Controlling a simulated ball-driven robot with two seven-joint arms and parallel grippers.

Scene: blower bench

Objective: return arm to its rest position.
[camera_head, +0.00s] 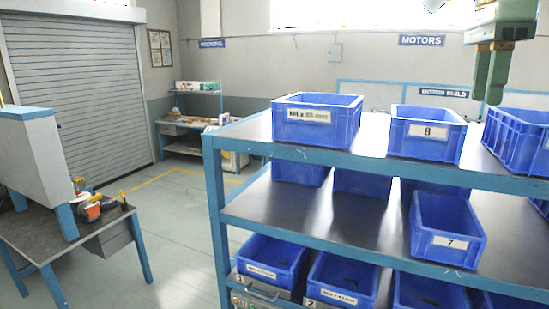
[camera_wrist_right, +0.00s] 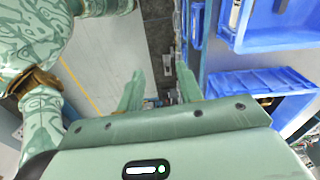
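My right gripper (camera_head: 490,76) hangs at the upper right of the head view, pointing down, in front of the wall and above the blue bins on the top shelf. In the right wrist view the two fingers of the right gripper (camera_wrist_right: 160,90) stand apart with nothing between them. It is open and empty. My left gripper and left arm are not in the head view. Green patterned parts of my own body fill the left of the right wrist view.
A blue-framed shelf rack (camera_head: 215,170) holds several blue bins, including bin 8 (camera_head: 428,147) and bin 7 (camera_head: 446,255). A blue bin (camera_wrist_right: 245,100) is close right of the fingers. A workbench (camera_head: 75,238) stands at left. The floor (camera_head: 180,235) between is clear.

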